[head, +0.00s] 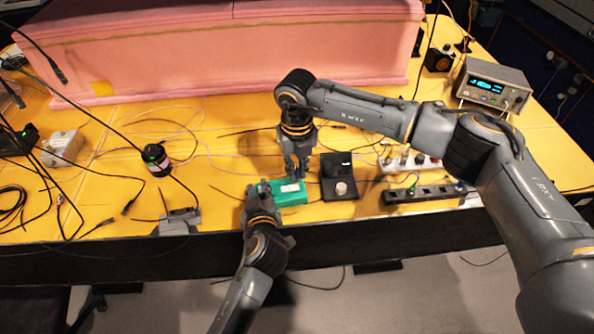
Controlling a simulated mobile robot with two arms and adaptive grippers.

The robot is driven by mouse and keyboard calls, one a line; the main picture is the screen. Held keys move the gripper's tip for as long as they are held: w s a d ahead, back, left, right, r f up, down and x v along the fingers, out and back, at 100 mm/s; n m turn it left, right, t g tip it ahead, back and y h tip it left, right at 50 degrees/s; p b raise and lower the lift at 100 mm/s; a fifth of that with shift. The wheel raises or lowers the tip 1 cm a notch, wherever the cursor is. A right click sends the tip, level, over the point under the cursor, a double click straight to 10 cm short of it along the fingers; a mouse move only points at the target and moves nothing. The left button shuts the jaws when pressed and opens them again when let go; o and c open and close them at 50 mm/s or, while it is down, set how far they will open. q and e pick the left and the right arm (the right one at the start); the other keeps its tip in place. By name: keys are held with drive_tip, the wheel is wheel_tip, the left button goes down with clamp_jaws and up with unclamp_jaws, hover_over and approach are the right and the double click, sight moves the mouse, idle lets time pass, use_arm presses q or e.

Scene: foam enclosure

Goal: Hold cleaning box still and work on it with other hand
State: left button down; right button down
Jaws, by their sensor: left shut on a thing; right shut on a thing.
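The cleaning box (297,197) is a small green box with a light patch on top. It lies near the front edge of the yellow table. My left gripper (261,187) comes from the front and is shut on the box's left end. My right gripper (294,176) points down from behind and is shut at the top of the box, by the light patch. Its fingertips cover part of the box, and the exact contact is too small to make out.
A black stand with a round knob (341,188) is close right of the box. Power strips (420,193) lie further right. A small grey device (179,220) and a black cylinder (156,159) are at left. Loose cables cross the table. Pink foam (230,50) walls the back.

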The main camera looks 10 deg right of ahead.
use_arm(q)
drive_tip(key=shift+s+f, duration=0.2)
drive_tip(key=shift+f, duration=0.35)
use_arm(e)
drive_tip(key=shift+r, duration=2.45)
use_arm(q)
drive_tip(key=c, duration=1.1)
unclamp_jaws()
drive_tip(key=shift+a, duration=0.1)
use_arm(e)
drive_tip(key=shift+a, duration=0.1)
use_arm(q)
drive_tip(key=shift+s+r, duration=0.1)
drive_tip(key=shift+s, duration=0.15)
drive_tip(key=a+v, duration=0.1)
drive_tip(key=v, duration=1)
drive_tip(key=shift+d+r, duration=0.45)
drive_tip(key=shift+d, duration=0.05)
use_arm(e)
drive_tip(key=shift+w, duration=0.1)
